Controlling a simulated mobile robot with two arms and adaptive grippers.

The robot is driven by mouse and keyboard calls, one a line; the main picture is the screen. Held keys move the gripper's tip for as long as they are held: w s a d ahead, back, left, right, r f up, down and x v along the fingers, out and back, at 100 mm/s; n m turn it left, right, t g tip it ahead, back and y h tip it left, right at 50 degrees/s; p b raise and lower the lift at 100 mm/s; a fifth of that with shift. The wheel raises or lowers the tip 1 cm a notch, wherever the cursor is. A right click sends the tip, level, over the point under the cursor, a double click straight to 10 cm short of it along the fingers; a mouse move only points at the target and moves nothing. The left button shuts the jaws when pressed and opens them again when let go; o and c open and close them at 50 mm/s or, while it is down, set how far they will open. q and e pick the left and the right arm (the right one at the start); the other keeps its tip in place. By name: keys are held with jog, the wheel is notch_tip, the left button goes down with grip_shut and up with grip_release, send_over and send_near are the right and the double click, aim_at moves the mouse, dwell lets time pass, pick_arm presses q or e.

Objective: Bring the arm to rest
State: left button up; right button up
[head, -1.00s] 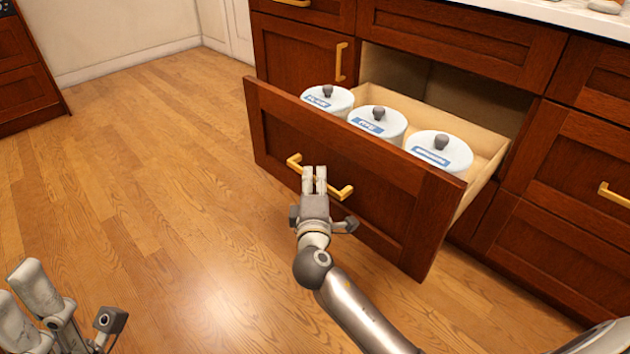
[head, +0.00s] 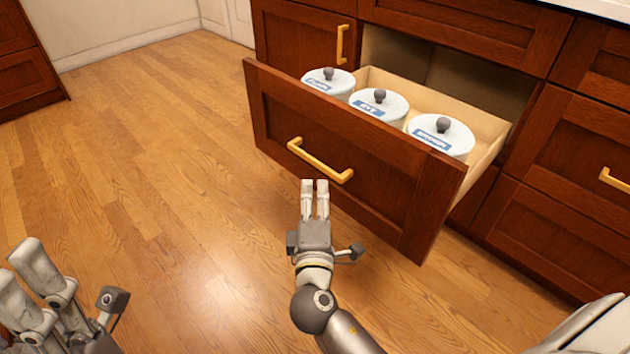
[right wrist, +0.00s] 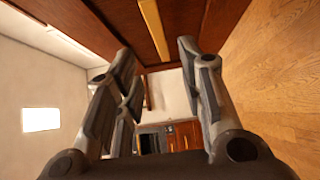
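My right gripper (head: 315,184) is in front of the open drawer, short of its brass handle (head: 319,162), with floor showing around the fingers. In the right wrist view its fingers (right wrist: 158,52) stand apart with nothing between them, and the handle (right wrist: 154,25) shows beyond them. My left gripper (head: 16,262) is at the lower left of the head view, partly cut off by the edge. Its fingers look apart and hold nothing visible.
The wooden drawer (head: 400,190) is pulled out and holds three white lidded canisters (head: 327,84) with grey knobs. Closed cabinets (head: 570,140) stand to the right. Bare wooden floor (head: 170,190) lies to the left.

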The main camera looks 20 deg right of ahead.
jog(key=shift+v, duration=0.75)
